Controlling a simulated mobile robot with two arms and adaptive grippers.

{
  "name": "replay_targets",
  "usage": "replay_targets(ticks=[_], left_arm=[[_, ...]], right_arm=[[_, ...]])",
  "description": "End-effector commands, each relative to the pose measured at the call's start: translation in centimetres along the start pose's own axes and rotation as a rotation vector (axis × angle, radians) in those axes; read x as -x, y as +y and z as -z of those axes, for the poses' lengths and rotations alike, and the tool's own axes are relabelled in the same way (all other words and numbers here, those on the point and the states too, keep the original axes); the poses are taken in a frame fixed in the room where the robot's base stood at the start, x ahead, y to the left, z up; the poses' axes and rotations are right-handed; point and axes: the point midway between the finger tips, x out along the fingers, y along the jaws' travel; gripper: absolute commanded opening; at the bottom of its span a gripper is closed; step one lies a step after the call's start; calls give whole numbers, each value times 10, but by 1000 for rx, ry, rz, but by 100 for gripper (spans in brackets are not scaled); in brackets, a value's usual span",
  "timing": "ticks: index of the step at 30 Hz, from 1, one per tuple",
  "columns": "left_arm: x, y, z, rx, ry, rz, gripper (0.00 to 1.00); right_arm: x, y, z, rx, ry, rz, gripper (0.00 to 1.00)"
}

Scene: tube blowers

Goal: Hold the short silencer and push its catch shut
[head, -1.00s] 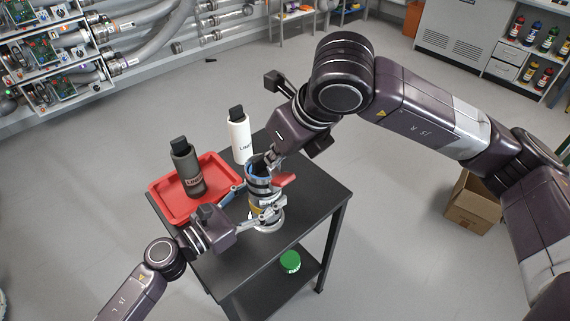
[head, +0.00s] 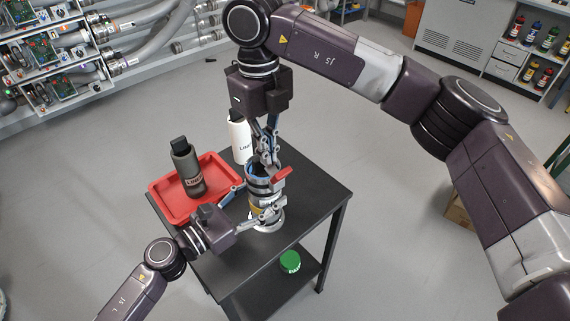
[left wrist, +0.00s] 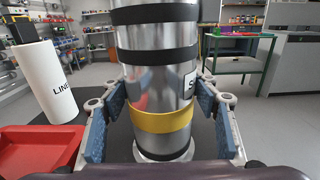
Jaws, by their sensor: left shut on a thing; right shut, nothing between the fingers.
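The short silencer (left wrist: 158,90) is a shiny metal cylinder with black bands and a yellow band. It stands upright on the black table, and in the head view its body (head: 262,190) is partly covered by my grippers. My left gripper (head: 262,212) is shut around its lower part, with one blue-padded finger on each side in the left wrist view. The red catch lever (head: 282,174) sticks out at the upper right side. My right gripper (head: 268,160) is shut and empty, pointing down at the silencer's top beside the lever. I cannot tell whether it touches.
A red tray (head: 222,181) with a dark bottle (head: 187,168) lies left of the silencer on the table (head: 315,190). A white bottle (head: 239,138) stands behind, partly hidden by my right gripper. A green lid (head: 290,262) is on the lower shelf. The table's right side is clear.

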Motion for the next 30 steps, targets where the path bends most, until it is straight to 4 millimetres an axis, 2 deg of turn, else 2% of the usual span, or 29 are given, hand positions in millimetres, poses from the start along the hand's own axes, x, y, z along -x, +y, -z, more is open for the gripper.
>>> replay_targets(ticks=[12, 30], left_arm=[[0, 0, 0, 1, 0, -1, 16], [0, 0, 0, 1, 0, -1, 16]], right_arm=[[-2, 0, -3, -2, 77, 1, 0], [-2, 0, -4, 0, 101, 0, 0]])
